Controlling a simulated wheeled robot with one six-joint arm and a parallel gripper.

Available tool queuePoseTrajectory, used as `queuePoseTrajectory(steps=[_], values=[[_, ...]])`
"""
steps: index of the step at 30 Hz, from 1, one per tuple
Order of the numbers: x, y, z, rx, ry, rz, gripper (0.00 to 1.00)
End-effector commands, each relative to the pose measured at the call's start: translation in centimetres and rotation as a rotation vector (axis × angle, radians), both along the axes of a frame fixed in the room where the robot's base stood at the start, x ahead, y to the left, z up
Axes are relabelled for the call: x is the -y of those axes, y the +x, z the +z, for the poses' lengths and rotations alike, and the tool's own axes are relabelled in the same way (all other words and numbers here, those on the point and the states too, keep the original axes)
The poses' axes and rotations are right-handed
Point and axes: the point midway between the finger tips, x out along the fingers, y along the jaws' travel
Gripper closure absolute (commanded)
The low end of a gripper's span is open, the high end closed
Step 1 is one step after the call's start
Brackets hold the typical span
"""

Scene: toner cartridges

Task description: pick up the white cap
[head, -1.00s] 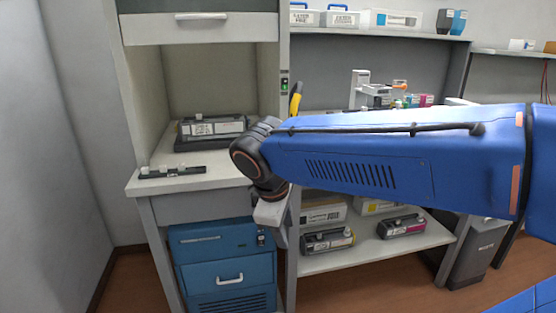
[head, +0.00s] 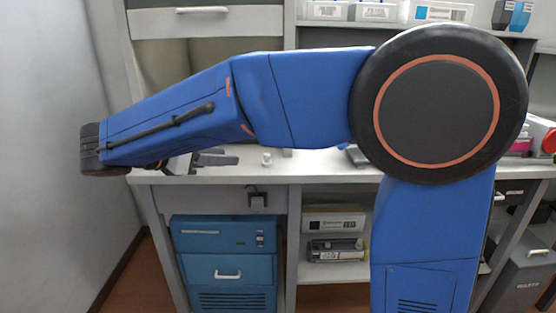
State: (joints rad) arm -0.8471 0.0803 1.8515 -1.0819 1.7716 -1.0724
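A small white piece (head: 266,158), which looks like the white cap, stands upright on the pale worktop (head: 310,165), right of my gripper. It is too small to make out in detail. My gripper (head: 222,158) is partly hidden behind my blue arm, low over the worktop at left, its dark grey fingers pointing right. A gap shows between the fingertips and the white piece. I cannot make out the spacing of the fingers.
A dark bracket (head: 257,196) is on the front below the worktop edge. A blue drawer cabinet (head: 226,262) stands below. A toner cartridge (head: 338,249) lies on the lower shelf. White boxes (head: 376,11) line the upper shelf. My arm hides much of the worktop.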

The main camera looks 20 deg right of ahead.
Motion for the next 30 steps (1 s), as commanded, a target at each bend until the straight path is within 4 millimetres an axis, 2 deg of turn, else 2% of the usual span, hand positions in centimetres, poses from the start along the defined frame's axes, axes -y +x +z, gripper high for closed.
queuePoseTrajectory(steps=[2, 5, 21, 30], values=[[-0.7, 0.2, 0.1, -0.004, -0.02, 0.012, 0.62], [-0.1, 0.6, 0.0, -0.005, -0.027, 0.012, 0.62], [7.7, 4.4, -3.2, -0.005, -0.024, 0.011, 0.62], [9.5, 5.4, -3.9, -0.005, -0.023, 0.012, 0.62]])
